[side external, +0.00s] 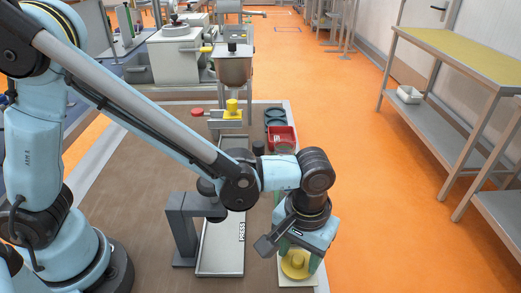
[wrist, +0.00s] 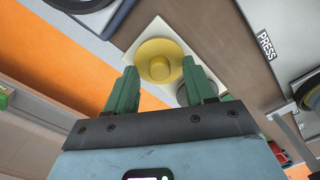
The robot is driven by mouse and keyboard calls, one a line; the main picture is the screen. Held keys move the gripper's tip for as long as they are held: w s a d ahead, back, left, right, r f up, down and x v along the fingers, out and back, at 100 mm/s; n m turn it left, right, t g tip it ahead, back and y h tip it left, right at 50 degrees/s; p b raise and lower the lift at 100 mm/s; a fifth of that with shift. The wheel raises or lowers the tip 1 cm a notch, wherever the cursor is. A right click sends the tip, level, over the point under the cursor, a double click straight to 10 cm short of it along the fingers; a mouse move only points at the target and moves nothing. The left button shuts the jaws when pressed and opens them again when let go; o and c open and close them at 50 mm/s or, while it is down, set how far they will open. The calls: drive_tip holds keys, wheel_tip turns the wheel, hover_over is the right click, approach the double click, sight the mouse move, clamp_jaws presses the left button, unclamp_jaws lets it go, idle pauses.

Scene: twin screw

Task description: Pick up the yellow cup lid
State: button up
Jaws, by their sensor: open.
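The yellow cup lid (side external: 295,265) is a round disc with a raised knob, resting on a pale square plate (side external: 297,281) at the front right of the work table. In the wrist view the lid (wrist: 159,60) lies ahead of my gripper and between the lines of its green fingers. My gripper (side external: 298,245) is over the lid in the side view, pointing down. Its two green fingers (wrist: 163,84) are apart with nothing between them. I cannot tell the exact height gap to the lid. Part of the lid is hidden by a finger in the side view.
A grey metal tray marked PRESS (side external: 222,250) lies left of the plate, with a dark press stand (side external: 183,235) beside it. A red bin (side external: 282,139) and a yellow piece (side external: 232,107) stand farther back. The brown table top at left is mostly clear.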

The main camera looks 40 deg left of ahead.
clamp_jaws()
idle(0.4)
